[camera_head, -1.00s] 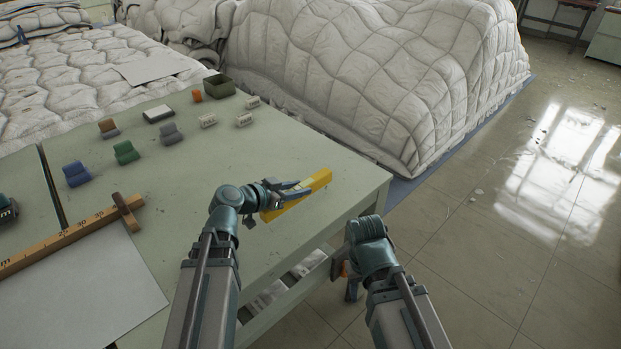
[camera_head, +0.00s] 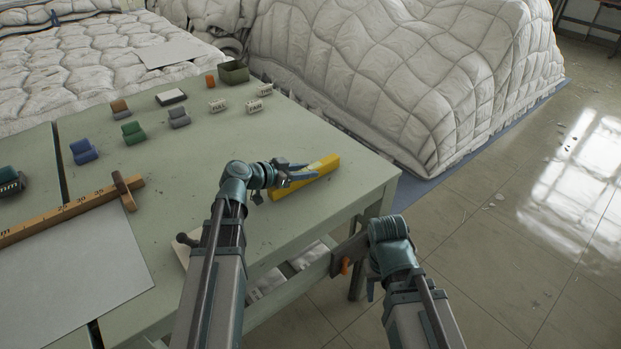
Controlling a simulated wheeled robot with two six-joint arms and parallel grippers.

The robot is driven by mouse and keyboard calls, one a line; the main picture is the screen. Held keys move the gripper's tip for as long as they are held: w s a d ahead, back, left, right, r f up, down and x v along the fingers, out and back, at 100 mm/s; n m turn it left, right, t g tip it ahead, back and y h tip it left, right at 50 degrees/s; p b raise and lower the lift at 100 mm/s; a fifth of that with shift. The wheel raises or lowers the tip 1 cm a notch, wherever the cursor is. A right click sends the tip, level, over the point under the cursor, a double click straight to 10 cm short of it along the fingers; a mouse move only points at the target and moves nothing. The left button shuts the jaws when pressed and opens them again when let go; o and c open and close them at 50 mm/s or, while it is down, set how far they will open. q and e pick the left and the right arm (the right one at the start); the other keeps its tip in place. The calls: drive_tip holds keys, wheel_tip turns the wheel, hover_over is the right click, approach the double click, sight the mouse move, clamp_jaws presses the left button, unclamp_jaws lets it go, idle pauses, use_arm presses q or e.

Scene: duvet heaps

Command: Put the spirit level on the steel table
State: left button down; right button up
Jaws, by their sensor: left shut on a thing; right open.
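The yellow spirit level (camera_head: 325,168) is at the right part of the pale green table (camera_head: 335,145), near its front right edge. My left gripper (camera_head: 306,174) is shut on the level, around its middle. I cannot tell whether the level touches the table top or is just above it. My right arm hangs beyond the table's front right corner; its gripper (camera_head: 366,284) is low and mostly hidden behind the wrist, apart from the level.
Small coloured blocks, including a blue block (camera_head: 83,151) and a green block (camera_head: 133,132), stand at the back left with a dark open box (camera_head: 233,72). A wooden ruler (camera_head: 75,208) and grey sheet (camera_head: 75,262) lie at left. Quilted duvet heaps (camera_head: 400,75) rise behind.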

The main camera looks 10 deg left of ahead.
use_arm(q)
drive_tip(key=shift+f, duration=0.45)
drive_tip(key=shift+r, duration=0.1)
use_arm(e)
drive_tip(key=shift+w+d+f, duration=0.1)
drive_tip(key=shift+d+f, duration=0.05)
drive_tip(key=shift+f, duration=0.15)
use_arm(q)
drive_tip(key=c, duration=0.5)
unclamp_jaws()
use_arm(e)
drive_tip(key=shift+f, duration=0.15)
